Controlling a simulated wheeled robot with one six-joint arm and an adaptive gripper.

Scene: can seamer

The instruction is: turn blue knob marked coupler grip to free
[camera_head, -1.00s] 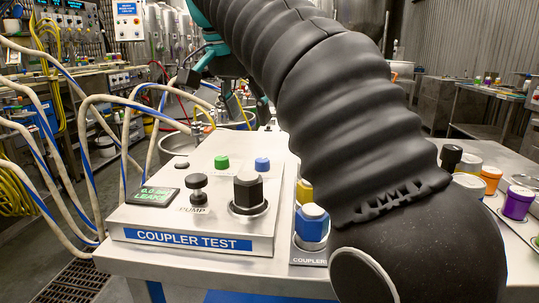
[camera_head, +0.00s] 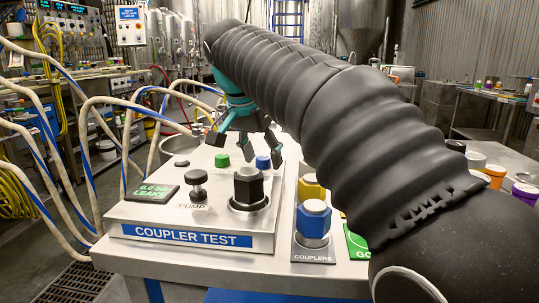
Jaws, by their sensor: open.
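A small blue knob (camera_head: 263,162) stands at the back right of the coupler test panel (camera_head: 130,218), right of a green knob (camera_head: 222,160). No "coupler grip" or "free" marking can be read beside it. My gripper (camera_head: 247,148) is open and empty, its dark fingers spread and pointing down above the back of the panel. Its right fingers appear just above and beside the blue knob; I cannot tell whether they touch it. A black hexagonal fitting (camera_head: 249,186) stands in front of the blue knob.
A black pump knob (camera_head: 197,191) and a small display (camera_head: 153,194) reading "LEAK" are at the panel's left. Blue (camera_head: 313,220) and yellow (camera_head: 311,188) hexagonal couplers stand to its right. Hoses (camera_head: 88,135) arch along the left. My arm covers the right side.

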